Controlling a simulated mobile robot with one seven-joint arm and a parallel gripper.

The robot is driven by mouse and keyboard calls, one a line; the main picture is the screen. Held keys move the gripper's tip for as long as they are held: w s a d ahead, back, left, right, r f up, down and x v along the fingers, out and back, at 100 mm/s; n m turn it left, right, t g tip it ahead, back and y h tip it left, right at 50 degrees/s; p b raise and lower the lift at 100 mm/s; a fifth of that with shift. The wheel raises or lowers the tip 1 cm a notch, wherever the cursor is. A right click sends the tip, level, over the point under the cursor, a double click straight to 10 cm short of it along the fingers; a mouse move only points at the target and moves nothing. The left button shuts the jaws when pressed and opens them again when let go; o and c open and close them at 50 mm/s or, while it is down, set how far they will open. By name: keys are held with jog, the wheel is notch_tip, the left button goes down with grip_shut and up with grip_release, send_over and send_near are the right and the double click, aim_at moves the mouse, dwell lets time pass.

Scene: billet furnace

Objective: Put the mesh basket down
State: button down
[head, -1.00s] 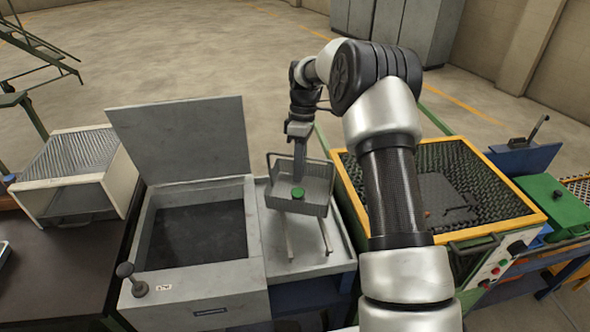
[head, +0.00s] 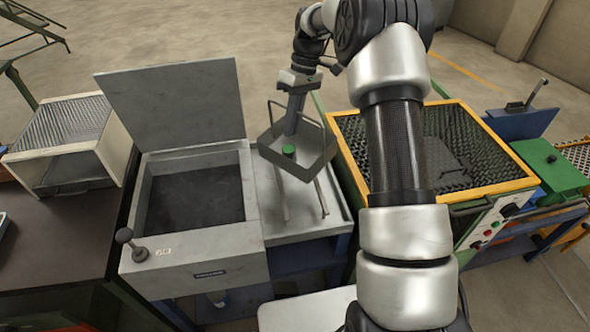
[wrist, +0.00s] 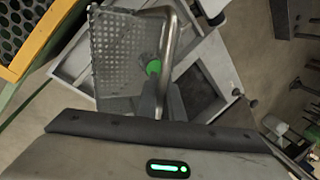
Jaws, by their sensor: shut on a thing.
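The mesh basket (head: 314,164) is a grey perforated box with a wire handle. It is over the upper part of the pale metal tray (head: 312,230) right of the open grey tank. My gripper (head: 293,122) reaches down into the basket from above and is shut on it. The exact grip point is hard to see. A green round-topped piece (head: 289,150) shows at the fingertips. In the wrist view, the basket (wrist: 125,45) is just beyond my fingers (wrist: 160,105). Whether its underside touches the tray or its rails is hidden.
The grey tank (head: 195,195) has its lid (head: 172,100) raised. A yellow-rimmed mesh-lined bin (head: 485,201) stands close on the right. Two thin rails (head: 320,198) run along the tray, whose front part is clear. A white-sided box (head: 115,155) stands at left.

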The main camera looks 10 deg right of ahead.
aim_at(287, 145)
notch_tip(287, 145, up, 4)
jog(key=m+t+y, duration=0.2)
jog(key=m, duration=0.6)
jog(key=f, duration=0.9)
jog(key=shift+w+a, duration=0.2)
jog(key=shift+w, duration=0.2)
jog(key=c, duration=2.3)
grip_release()
jog(key=shift+s+f, duration=0.1)
jog(key=shift+f, duration=0.1)
jog(key=o, duration=0.4)
jog(key=shift+r, duration=0.15)
